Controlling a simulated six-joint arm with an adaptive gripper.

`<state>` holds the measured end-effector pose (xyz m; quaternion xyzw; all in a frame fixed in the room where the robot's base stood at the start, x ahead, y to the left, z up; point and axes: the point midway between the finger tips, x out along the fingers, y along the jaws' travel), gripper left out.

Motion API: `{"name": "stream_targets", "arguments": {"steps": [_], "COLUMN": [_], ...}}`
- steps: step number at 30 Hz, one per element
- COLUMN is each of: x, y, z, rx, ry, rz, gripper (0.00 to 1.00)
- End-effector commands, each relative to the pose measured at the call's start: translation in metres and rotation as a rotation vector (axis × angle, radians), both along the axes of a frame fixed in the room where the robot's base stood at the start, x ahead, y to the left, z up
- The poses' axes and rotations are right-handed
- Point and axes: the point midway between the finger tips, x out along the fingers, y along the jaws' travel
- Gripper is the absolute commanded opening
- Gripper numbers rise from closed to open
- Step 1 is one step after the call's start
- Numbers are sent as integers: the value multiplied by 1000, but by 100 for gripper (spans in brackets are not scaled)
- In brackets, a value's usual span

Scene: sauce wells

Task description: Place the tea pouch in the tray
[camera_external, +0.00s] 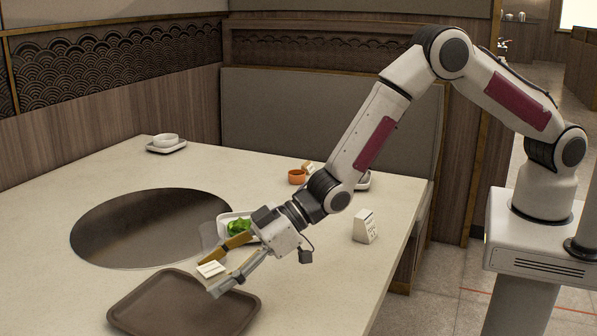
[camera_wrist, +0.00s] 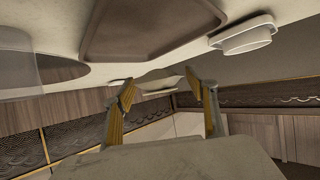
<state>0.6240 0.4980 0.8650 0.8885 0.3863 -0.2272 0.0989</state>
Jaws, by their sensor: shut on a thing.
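The tea pouch is a small pale packet (camera_external: 211,269). It is held between the two fingertips of my gripper (camera_external: 213,276), and in the wrist view the pouch (camera_wrist: 160,83) spans the gap between the fingers (camera_wrist: 163,88). My gripper reaches down and left, with its yellow-padded fingers closed on the pouch's sides. The brown tray (camera_external: 150,312) lies at the table's front edge. The pouch appears above the tray's far right part; the exact height between them cannot be told. The tray's flat inside (camera_wrist: 150,28) shows at the top of the wrist view and looks empty.
A dark round plate (camera_external: 140,228) is set in the table left of centre. A white dish with green food (camera_external: 238,227) stands close behind my gripper. A white block-like holder (camera_external: 365,226) stands to the right. A white bowl on a saucer (camera_external: 166,142) is at the back left.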

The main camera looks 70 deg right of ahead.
Motion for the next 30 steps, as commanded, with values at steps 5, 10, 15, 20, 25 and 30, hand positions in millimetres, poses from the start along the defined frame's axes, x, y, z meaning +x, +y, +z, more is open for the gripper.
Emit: {"name": "stream_targets", "arguments": {"steps": [5,10,15,20,25,30], "x": [-1,0,0,0,0,-1], "y": [0,0,0,0,0,0], "z": [-26,-41,-45,-45,-47,-60], "rx": [-2,0,0,-1,-1,-1], "ry": [2,0,0,-1,0,0], "rz": [1,0,0,0,1,1], "gripper": [36,36,36,36,36,36]}}
